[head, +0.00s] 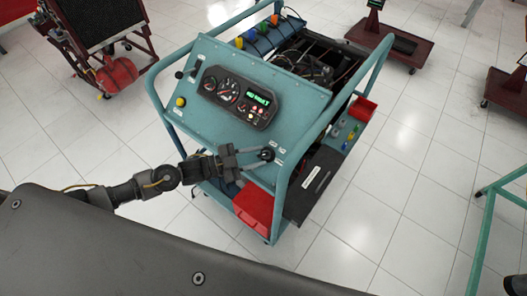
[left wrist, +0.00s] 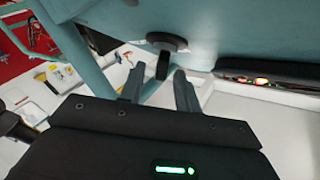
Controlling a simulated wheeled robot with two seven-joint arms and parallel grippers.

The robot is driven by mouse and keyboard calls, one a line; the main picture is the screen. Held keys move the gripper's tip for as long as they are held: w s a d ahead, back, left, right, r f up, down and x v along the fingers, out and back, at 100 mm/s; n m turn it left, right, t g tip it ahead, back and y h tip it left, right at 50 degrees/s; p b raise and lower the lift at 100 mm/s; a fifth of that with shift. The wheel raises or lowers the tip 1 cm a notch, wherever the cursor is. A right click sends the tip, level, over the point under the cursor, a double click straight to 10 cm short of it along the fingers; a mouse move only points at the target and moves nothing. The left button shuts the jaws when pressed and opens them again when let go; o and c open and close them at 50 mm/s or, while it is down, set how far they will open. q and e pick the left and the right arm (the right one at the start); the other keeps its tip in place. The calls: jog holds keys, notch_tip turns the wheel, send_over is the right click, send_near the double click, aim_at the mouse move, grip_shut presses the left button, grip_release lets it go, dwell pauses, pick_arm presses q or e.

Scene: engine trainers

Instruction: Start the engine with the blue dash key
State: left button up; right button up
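The teal engine trainer (head: 205,118) stands in the middle of the head view. Its sloped dash carries a gauge cluster (head: 238,97) with a lit green display. A dark round key switch (head: 266,155) sits at the dash's lower right. In the left wrist view, the dark key (left wrist: 164,66) hangs from its round base; no blue shows on it. My left gripper (head: 260,154) is at the switch in the head view. In the left wrist view its fingers (left wrist: 158,80) are apart, with the key just ahead of and between their tips, gaps on both sides. My right gripper is out of view.
The trainer's teal tube frame (head: 283,190) rises close to the switch. A red tray (head: 255,208) and a black box (head: 312,184) are below.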

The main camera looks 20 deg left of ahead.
pick_arm(q)
jog(key=shift+x, duration=1.25)
grip_shut()
jog(key=shift+d, duration=0.2)
jog(key=shift+a, duration=0.15)
jog(key=shift+s+f+n+t+y+p, duration=0.15)
jog(key=shift+n+t+y, duration=0.3)
jog(key=shift+n+t, duration=0.55)
jog(key=shift+w+r+n+t+y+p, duration=0.1)
jog(key=shift+n+t+y, duration=0.3)
jog(key=shift+n+t, duration=0.6)
jog(key=shift+s+f+n+t+y+p, duration=0.15)
jog(key=shift+n+t+y, duration=0.45)
jog(key=shift+n, duration=0.6)
jog(key=n+t+y, duration=0.2)
jog(key=n, duration=0.1)
jog(key=n+t+y, duration=0.1)
jog(key=n+y, duration=0.1)
jog(key=n, duration=0.1)
jog(key=shift+w+t+y, duration=0.15)
jog(key=shift+t+y, duration=0.2)
jog(key=shift+t, duration=0.05)
jog(key=shift+n+y, duration=0.4)
jog(key=shift+n, duration=0.1)
